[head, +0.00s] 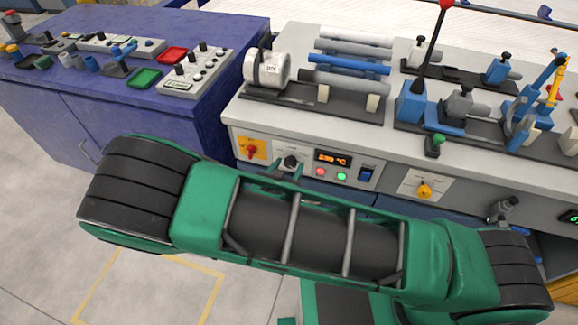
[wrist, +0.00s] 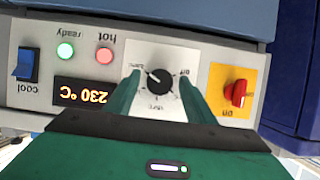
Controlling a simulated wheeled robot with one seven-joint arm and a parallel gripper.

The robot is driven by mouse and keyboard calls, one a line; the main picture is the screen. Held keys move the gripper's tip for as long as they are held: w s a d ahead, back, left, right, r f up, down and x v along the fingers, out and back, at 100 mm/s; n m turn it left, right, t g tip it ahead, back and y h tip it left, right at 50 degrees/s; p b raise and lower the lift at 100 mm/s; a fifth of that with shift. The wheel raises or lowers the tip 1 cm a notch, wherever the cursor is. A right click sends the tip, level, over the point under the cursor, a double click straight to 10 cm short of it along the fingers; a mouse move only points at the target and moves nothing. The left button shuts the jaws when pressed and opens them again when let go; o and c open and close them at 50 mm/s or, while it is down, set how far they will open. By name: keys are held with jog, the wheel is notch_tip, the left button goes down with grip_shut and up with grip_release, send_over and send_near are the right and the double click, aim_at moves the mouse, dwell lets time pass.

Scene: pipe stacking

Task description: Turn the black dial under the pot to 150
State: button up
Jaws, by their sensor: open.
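The black dial (head: 291,161) sits on a white plate on the front panel, below the white pot-like cylinder (head: 268,72). In the wrist view, which is upside down, the dial (wrist: 159,79) has a light pointer line towards the picture's upper left. Scale lettering around it is too small to read surely. My gripper (wrist: 159,76) is open, with one green finger on each side of the dial; contact cannot be told. In the head view my arm partly hides the gripper. The display (wrist: 82,94) beside the dial reads 230 °C.
A red switch (wrist: 237,93) on a yellow plate flanks the dial. On the other side are red (wrist: 104,55) and green (wrist: 65,51) lights and a blue switch (wrist: 25,64). Pipes (head: 350,65) lie on the bench above. A blue cabinet (head: 150,110) stands at left.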

jog(key=shift+w, duration=0.15)
jog(key=c, duration=1)
jog(key=shift+d, duration=0.25)
jog(key=shift+a, duration=0.15)
